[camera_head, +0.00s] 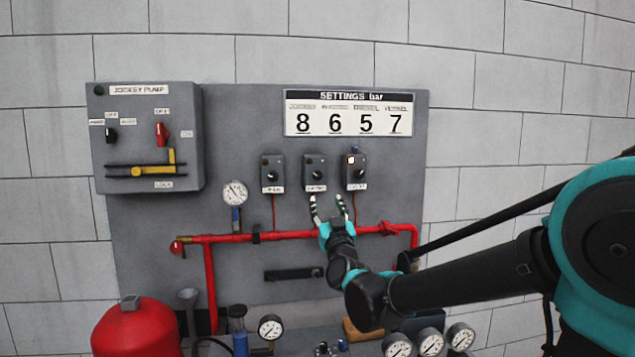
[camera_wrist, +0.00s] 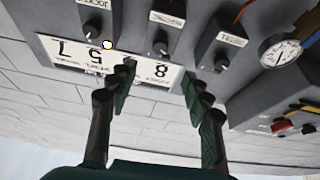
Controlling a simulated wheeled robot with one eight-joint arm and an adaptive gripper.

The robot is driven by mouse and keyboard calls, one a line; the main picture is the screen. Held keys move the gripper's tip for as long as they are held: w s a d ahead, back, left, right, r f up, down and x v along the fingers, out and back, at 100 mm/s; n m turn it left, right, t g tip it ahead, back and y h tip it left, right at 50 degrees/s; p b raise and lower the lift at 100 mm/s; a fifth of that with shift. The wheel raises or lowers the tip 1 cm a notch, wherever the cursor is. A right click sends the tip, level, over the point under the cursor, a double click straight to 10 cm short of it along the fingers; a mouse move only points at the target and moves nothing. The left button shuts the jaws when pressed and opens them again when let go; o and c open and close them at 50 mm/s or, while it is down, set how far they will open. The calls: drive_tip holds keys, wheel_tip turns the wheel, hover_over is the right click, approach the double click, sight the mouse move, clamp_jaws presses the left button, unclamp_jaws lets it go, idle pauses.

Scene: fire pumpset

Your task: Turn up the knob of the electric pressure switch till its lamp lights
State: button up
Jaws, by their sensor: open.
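Three grey pressure switch boxes sit in a row on the panel. The middle box (camera_head: 315,171), whose small label seems to read electric, has a black knob (camera_head: 316,175), also in the wrist view (camera_wrist: 160,47). No light shows on it. The right box (camera_head: 355,170) has a lit, pale yellow lamp (camera_head: 351,160); in the wrist view this lamp (camera_wrist: 107,44) is at the left, as that view is upside down. My gripper (camera_head: 327,203) is open and empty, just below the middle and right boxes. In the wrist view its fingertips (camera_wrist: 158,72) straddle the middle knob's line, apart from it.
The settings board (camera_head: 348,113) above shows 8, 6, 5, 7. A red pipe (camera_head: 285,235) runs across the panel below the boxes. A gauge (camera_head: 235,193) and the jockey pump box (camera_head: 148,138) are at left. A red tank (camera_head: 137,330) and several gauges stand in front.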

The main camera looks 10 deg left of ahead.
drive_tip(key=s+d+f+n+y, duration=0.1)
drive_tip(key=s+d+n, duration=0.1)
drive_tip(key=s+n, duration=0.1)
approach(318, 177)
drive_tip(key=shift+g, duration=0.3)
drive_tip(key=x, duration=0.9)
drive_tip(key=shift+r, duration=0.2)
drive_tip(key=shift+c, duration=0.3)
clamp_jaws()
drive_tip(key=shift+m+h, duration=0.3)
drive_tip(key=shift+m, duration=0.5)
